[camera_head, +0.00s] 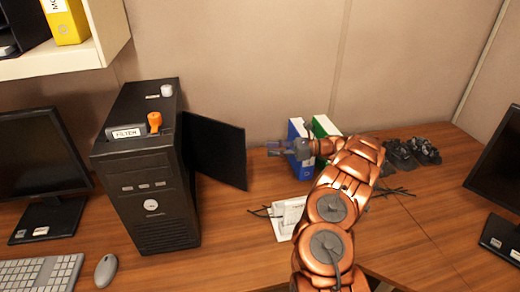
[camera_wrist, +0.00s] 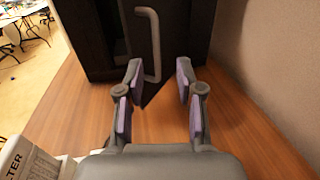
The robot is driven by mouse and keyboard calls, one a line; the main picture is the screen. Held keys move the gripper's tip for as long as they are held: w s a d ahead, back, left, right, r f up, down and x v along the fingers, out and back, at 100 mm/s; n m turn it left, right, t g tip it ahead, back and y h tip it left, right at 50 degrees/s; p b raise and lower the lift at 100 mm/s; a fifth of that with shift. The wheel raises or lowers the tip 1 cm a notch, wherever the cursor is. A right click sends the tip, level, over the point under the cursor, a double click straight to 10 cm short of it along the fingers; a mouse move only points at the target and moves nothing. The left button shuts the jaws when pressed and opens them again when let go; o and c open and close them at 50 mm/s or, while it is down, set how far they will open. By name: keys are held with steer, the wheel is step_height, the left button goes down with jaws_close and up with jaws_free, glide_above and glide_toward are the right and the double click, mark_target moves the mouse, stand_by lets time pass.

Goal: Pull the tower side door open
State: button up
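The black computer tower (camera_head: 148,190) stands upright on the desk, left of centre in the head view. Its side door (camera_head: 217,150), a flat black panel, stands swung out from the tower's right side, with a gap between them. In the wrist view the door (camera_wrist: 175,60) carries a pale bar handle (camera_wrist: 155,45), ahead of and above my fingertips. My gripper (camera_head: 278,149) is right of the door, fingers pointing left toward it. In the wrist view my gripper (camera_wrist: 160,75) is open and empty, apart from the handle. The tower's inside is mostly hidden.
Blue and green binders (camera_head: 300,150) stand beside my gripper at the back. A white box (camera_head: 287,215) with cables lies in front of them. An orange knob (camera_head: 154,121) and a filter label top the tower. The back wall is close behind.

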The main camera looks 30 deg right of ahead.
steer(key=shift+v, duration=1.15)
